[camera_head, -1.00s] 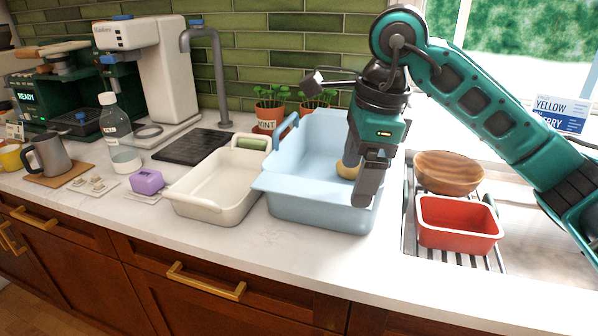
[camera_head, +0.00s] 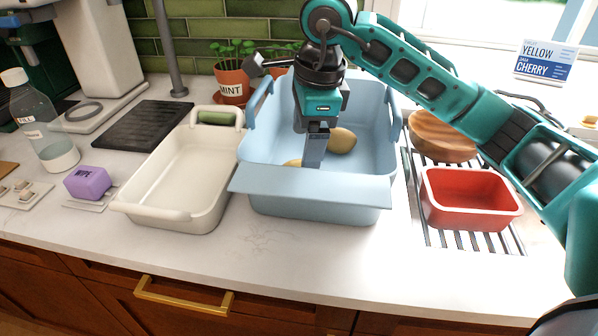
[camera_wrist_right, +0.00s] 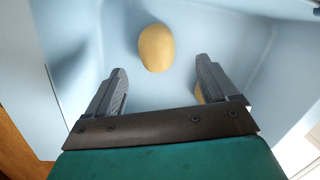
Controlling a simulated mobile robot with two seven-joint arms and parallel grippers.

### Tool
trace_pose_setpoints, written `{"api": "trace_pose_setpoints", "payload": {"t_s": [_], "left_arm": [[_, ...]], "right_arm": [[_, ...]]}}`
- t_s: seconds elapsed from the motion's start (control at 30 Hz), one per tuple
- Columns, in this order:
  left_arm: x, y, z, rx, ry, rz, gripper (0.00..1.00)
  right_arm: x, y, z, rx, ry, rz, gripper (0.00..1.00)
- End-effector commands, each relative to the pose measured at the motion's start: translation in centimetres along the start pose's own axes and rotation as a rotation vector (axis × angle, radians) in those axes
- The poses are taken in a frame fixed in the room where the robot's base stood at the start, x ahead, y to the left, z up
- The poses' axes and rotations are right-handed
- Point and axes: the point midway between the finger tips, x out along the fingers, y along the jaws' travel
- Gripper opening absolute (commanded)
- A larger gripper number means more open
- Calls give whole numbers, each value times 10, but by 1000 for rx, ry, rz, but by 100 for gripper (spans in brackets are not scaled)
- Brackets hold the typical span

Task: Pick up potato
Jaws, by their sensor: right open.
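A yellow-brown potato (camera_head: 342,140) lies on the floor of the light blue basin (camera_head: 310,190). It also shows in the right wrist view (camera_wrist_right: 156,48), ahead of the fingertips and roughly centred between them. A second yellowish piece (camera_head: 292,163) shows only partly in the head view, near the basin's front wall; in the right wrist view a yellowish bit (camera_wrist_right: 200,95) is mostly hidden by the right-hand finger. My right gripper (camera_head: 314,158) reaches down into the basin, beside the potato. Its fingers (camera_wrist_right: 161,72) are apart with nothing held. My left gripper is not in view.
A cream tray (camera_head: 172,215) stands left of the basin. A red dish (camera_head: 468,200) and a wooden bowl (camera_head: 442,135) stand on the rack at right. Potted plants (camera_head: 232,82) stand behind. The counter in front (camera_head: 260,255) is clear.

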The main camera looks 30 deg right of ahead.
Motion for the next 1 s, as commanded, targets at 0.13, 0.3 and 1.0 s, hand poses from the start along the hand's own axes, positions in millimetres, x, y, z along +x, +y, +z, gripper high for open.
{"api": "trace_pose_setpoints", "payload": {"t_s": [0.13,0.3,1.0], "left_arm": [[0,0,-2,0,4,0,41],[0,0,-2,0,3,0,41],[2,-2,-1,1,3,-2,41]], "right_arm": [[10,1,0,0,1,2,86],[34,6,2,-1,1,5,86],[59,5,3,0,0,0,64]]}}
